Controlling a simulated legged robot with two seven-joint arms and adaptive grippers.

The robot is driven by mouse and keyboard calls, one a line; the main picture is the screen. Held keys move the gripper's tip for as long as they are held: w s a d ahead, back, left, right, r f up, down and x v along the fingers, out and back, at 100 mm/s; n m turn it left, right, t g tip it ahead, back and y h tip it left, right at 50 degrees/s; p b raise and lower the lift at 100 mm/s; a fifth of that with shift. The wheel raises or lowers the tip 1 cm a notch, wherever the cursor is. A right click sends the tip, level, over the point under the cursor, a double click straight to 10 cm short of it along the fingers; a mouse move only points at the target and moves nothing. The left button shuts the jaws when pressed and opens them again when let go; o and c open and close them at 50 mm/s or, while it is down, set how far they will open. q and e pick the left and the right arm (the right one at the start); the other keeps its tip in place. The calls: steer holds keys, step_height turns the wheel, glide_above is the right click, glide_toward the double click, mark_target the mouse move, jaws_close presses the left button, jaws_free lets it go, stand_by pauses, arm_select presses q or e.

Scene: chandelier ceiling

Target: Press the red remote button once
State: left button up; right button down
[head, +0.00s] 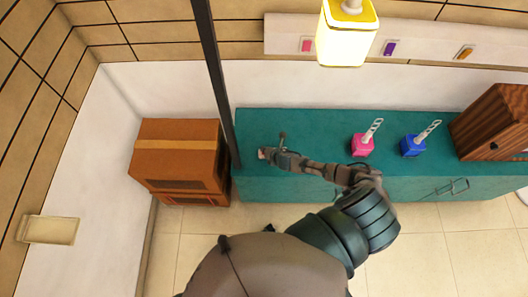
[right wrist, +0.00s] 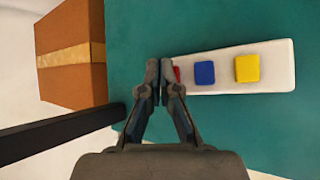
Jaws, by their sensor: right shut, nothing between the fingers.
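The white remote (right wrist: 275,80) lies on the teal cabinet top in the right wrist view, with a yellow button (right wrist: 247,68), a blue button (right wrist: 204,72) and a red button (right wrist: 177,74) in a row. The red button is at the left and partly hidden by my right gripper (right wrist: 160,70). My right gripper is shut and empty, with its fingertips over the remote's left end beside the visible part of the red button. I cannot tell whether they touch it. In the head view my right gripper (head: 272,153) is over the cabinet's left part and hides most of the remote.
The teal cabinet (head: 310,122) also bears a pink pot (head: 362,147), a blue pot (head: 411,147) and a wooden box (head: 495,125). A dark post (head: 214,75) stands close left of my right gripper. Cardboard boxes (head: 178,160) stand left of the cabinet. A lit lamp (head: 346,42) hangs above.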

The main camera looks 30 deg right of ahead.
steer(key=shift+f, duration=0.3)
stand_by(0.5)
steer(key=shift+r+p, duration=0.9)
steer(key=shift+r, duration=0.05)
step_height(320, 180, up, 5)
steer(key=p, duration=0.5)
steer(key=shift+f, duration=0.1)
steer(key=shift+a, duration=0.1)
stand_by(0.4)
